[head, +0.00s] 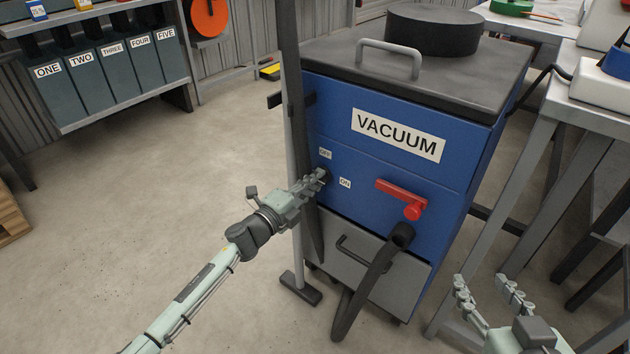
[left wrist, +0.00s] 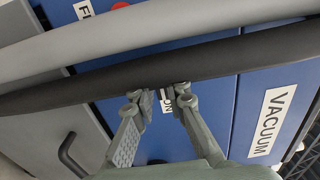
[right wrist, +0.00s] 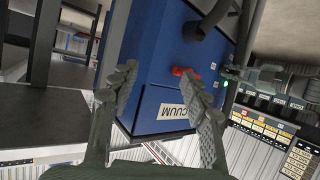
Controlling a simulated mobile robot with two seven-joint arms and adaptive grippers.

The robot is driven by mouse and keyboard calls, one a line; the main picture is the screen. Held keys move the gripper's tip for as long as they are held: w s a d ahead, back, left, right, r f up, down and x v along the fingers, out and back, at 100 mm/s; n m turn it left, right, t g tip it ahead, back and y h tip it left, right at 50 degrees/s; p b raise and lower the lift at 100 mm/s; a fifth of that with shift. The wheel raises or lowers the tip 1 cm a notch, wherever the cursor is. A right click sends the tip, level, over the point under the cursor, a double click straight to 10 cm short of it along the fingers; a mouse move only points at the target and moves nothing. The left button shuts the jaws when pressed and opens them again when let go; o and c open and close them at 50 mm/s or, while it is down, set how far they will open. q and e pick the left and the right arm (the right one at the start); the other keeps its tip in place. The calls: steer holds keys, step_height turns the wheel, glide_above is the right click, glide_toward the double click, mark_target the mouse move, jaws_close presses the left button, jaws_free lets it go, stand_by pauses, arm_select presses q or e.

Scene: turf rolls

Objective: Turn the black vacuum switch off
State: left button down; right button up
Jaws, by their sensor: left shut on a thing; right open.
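The blue vacuum (head: 465,150) stands right of centre, labelled VACUUM. The black vacuum switch (head: 326,176) is on its front panel between the OFF label (head: 325,153) and the ON label (head: 345,183). It is small and mostly covered by my left gripper (head: 320,177), which is shut on it. Which way the switch points I cannot tell. In the left wrist view, the fingers of my left gripper (left wrist: 160,93) reach toward the panel and the ON label shows between them; a dark tube hides the tips. My right gripper (right wrist: 160,100) is open and empty, low at right in the head view.
A dark tube and a grey pole (head: 293,130) stand upright close to my left gripper. A red handle (head: 402,194) and a black hose (head: 370,285) are to the right of the switch. A grey-legged table (head: 530,190) stands at right. The floor at left is clear.

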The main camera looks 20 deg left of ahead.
steer(key=shift+f, duration=0.1)
steer(key=s+d+f+m+g+h+p, duration=0.1)
steer(key=s+d+f+g+h+p, duration=0.1)
steer(key=s+d+f+g, duration=0.4)
steer(key=s+d+f+m+g+h+p, duration=0.1)
steer(key=s+d+f+g+h+p, duration=0.15)
steer(key=s+d, duration=0.45)
arm_select(q)
steer(key=shift+n+p, duration=1.85)
steer(key=shift+n, duration=7.05)
arm_select(e)
step_height(320, 180, down, 11)
steer(key=w+g, duration=0.1)
steer(key=shift+w+g, duration=0.35)
steer(key=shift+a, duration=0.1)
arm_select(q)
steer(key=c, duration=1.5)
jaws_free()
steer(key=shift+c, duration=0.2)
